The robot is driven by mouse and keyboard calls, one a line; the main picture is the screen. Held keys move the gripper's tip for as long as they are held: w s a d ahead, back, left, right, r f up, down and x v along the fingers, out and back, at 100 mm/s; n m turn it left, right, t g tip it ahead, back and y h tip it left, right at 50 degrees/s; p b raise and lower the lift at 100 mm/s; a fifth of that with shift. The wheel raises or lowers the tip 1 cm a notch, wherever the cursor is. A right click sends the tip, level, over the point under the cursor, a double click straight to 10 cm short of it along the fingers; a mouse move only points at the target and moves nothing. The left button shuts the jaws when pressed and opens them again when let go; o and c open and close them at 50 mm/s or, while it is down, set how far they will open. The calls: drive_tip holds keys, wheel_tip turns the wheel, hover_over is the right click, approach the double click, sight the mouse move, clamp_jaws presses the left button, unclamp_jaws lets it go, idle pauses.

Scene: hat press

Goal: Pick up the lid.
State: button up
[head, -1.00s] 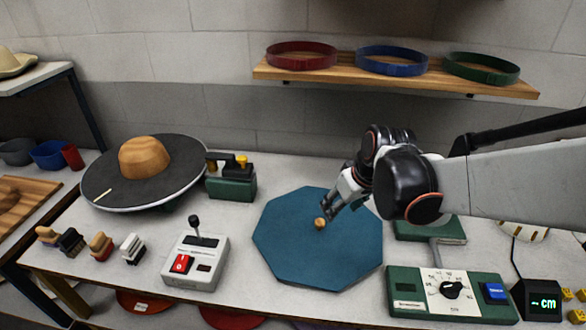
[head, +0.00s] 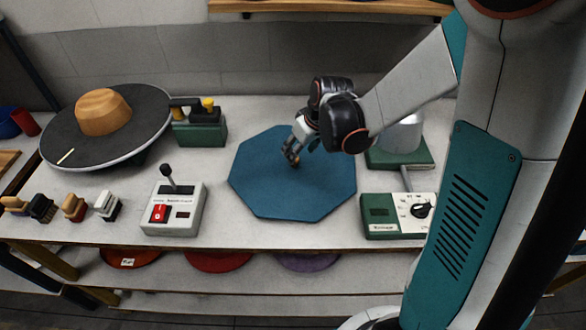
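The lid appears to be the flat blue octagonal panel (head: 262,182) in the middle of the table. A small round wooden knob (head: 296,164) is near its centre, partly covered by my fingers. The panel looks level and seems to rest on the table. My gripper (head: 293,157) points down at the knob, with its fingertips close around or beside it. I cannot tell whether the fingers touch the knob or are closed on it.
A black hat disc with a wooden crown (head: 103,112) and a green press device (head: 200,130) are at the left back. A grey control box (head: 174,208) stands left of the panel, a green dial box (head: 385,216) right. Several brushes (head: 72,207) line the left front.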

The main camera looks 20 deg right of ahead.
drive_tip(key=b+x, duration=0.2)
drive_tip(key=x, duration=0.3)
drive_tip(key=shift+a+f, duration=0.1)
drive_tip(key=shift+f, duration=0.05)
clamp_jaws()
